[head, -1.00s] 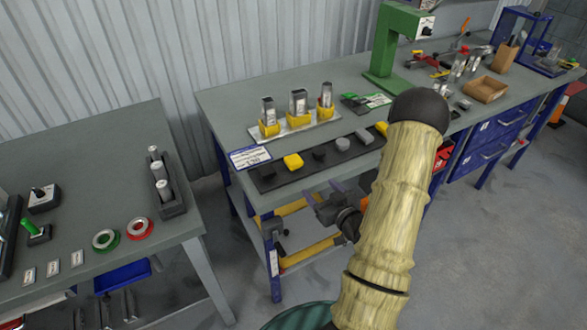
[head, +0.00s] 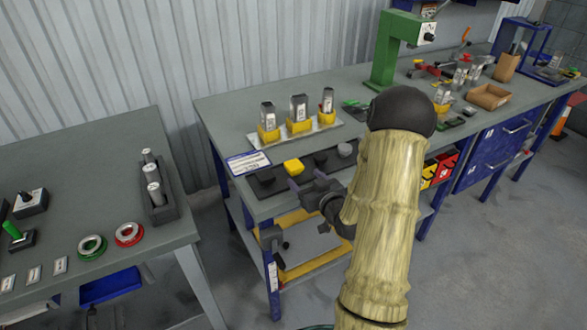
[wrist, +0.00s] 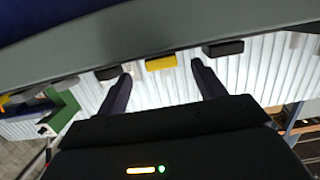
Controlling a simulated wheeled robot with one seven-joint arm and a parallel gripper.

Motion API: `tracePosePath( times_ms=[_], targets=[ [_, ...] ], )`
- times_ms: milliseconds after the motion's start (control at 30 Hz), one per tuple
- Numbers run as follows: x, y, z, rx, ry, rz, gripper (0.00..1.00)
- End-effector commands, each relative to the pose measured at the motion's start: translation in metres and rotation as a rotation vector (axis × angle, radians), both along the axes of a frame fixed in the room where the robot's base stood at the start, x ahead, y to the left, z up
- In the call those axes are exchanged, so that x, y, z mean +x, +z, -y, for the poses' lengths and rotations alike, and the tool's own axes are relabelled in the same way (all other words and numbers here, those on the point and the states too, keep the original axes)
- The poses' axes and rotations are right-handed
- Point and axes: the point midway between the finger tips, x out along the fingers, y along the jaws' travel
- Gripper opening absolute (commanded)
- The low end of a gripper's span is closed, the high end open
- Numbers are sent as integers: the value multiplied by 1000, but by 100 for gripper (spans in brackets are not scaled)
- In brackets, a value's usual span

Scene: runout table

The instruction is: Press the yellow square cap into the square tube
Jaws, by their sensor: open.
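The yellow square cap (head: 293,167) lies on a dark strip near the front edge of the bench, among dark caps. It also shows in the wrist view (wrist: 160,64), between the two fingers as seen there. Three metal tubes (head: 299,108) stand upright in yellow holders on a pale plate behind the strip; which one is the square tube of the task I cannot tell. My gripper (head: 306,179) is open and empty, in front of the cap near the bench edge. Its two dark purple fingers point toward the cap, apart from it as far as I can tell.
Dark caps (head: 320,157) lie on both sides of the yellow one. A label card (head: 248,162) lies at the bench's left corner. A green press (head: 395,50) stands behind my arm, which hides the strip's right end. A second table (head: 90,190) is at left.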

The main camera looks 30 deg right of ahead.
Motion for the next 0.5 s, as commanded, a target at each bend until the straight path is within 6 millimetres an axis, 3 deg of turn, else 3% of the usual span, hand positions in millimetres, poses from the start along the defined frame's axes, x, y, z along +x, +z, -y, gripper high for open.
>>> tracePosePath(
  times_ms=[200,500],
  targets=[
    [26,-4,-2,1,2,0,69],
    [27,-4,-2,0,1,0,69]
  ],
)
